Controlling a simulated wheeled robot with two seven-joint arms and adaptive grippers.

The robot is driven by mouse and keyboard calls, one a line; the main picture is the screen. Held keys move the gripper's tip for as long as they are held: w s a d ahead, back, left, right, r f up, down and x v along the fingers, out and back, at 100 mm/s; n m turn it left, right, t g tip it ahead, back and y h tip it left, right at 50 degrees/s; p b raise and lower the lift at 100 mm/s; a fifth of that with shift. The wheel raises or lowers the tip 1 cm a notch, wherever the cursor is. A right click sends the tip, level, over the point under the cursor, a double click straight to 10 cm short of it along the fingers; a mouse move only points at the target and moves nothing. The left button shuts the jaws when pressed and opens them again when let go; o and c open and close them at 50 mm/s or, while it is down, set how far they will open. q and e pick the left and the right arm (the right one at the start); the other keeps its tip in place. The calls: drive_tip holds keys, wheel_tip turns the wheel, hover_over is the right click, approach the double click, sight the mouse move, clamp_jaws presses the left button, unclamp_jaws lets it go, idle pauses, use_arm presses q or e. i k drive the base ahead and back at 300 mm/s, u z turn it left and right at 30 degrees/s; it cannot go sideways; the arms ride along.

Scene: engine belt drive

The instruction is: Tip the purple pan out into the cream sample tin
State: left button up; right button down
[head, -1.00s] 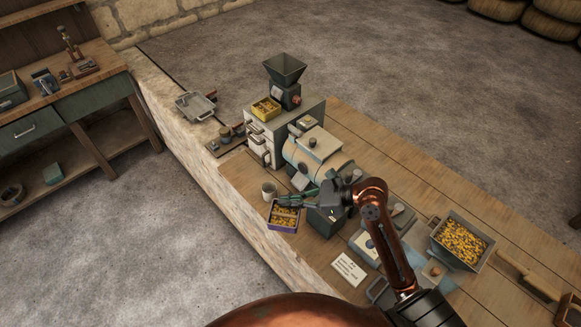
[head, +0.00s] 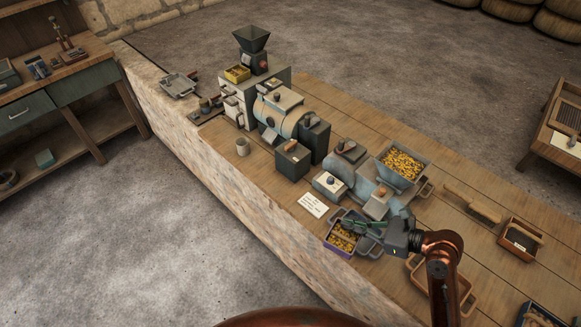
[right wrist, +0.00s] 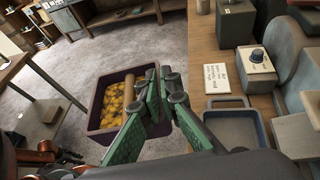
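The purple pan (head: 341,251), filled with yellow grains, hangs at the front edge of the bench. It also shows in the right wrist view (right wrist: 93,128), with floor behind it. It looks roughly level. A small cream cup-like tin (head: 242,147) stands upright on the bench, far left of the pan. Its inside is too small to read. My left gripper is out of view.
A grey handled tray (right wrist: 235,130) lies on the bench beside the pan. A white card (head: 313,205) and a knobbed box (head: 329,186) are behind it. A grain-filled hopper (head: 403,165), a dark box (head: 292,160) and a drum machine (head: 280,112) stand farther back.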

sight(243, 147)
drive_tip(key=z, duration=0.75)
drive_tip(key=k, duration=0.1)
drive_tip(key=u, duration=1.7)
drive_tip(key=i, duration=1.15)
drive_tip(key=z, duration=0.8)
drive_tip(key=i, duration=0.35)
drive_tip(key=z, duration=0.65)
drive_tip(key=k, duration=0.55)
